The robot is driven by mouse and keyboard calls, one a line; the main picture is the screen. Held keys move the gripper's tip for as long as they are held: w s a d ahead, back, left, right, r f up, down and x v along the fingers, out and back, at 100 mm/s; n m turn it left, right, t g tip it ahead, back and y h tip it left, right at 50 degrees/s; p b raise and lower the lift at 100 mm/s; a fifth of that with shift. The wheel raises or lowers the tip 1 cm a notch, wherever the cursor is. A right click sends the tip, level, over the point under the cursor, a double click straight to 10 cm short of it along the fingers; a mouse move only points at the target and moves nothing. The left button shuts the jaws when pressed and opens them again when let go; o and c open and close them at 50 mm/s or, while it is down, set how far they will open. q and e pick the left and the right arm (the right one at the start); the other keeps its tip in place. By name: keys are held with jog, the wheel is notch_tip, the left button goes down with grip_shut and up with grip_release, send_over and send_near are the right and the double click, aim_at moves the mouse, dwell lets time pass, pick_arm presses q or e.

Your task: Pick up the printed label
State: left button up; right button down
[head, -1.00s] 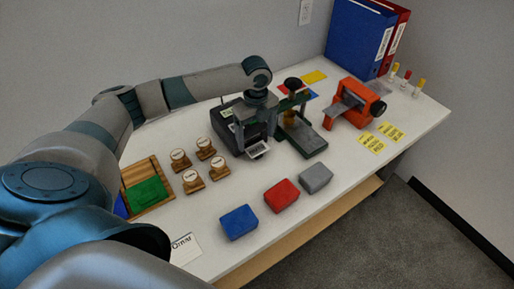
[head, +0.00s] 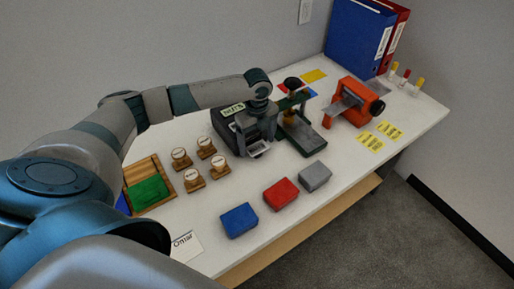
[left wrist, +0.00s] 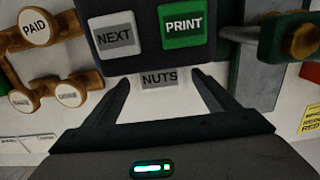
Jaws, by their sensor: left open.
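The printed label (left wrist: 160,79) is a small pale strip reading "NUTS". In the left wrist view it sticks out below the front of the dark label printer (left wrist: 145,45), which has a grey NEXT button (left wrist: 116,40) and a green PRINT button (left wrist: 183,25). My left gripper (left wrist: 160,84) is open, with one finger on each side of the label; I cannot tell whether either touches it. In the head view my left gripper (head: 258,149) is at the printer's front, and it hides much of the label. The printer (head: 226,125) stands near the back of the table. My right gripper is not in view.
A green press (head: 305,139) stands close on the right of the gripper, with an orange machine (head: 350,103) beyond. Several wooden stamps (head: 193,182) stand to the left. Blue (head: 239,220), red (head: 281,193) and grey (head: 315,176) blocks lie in front.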

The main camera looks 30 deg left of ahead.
pick_arm(q)
jog(key=shift+f, duration=0.25)
dwell(0.4)
jog(key=c, duration=1.1)
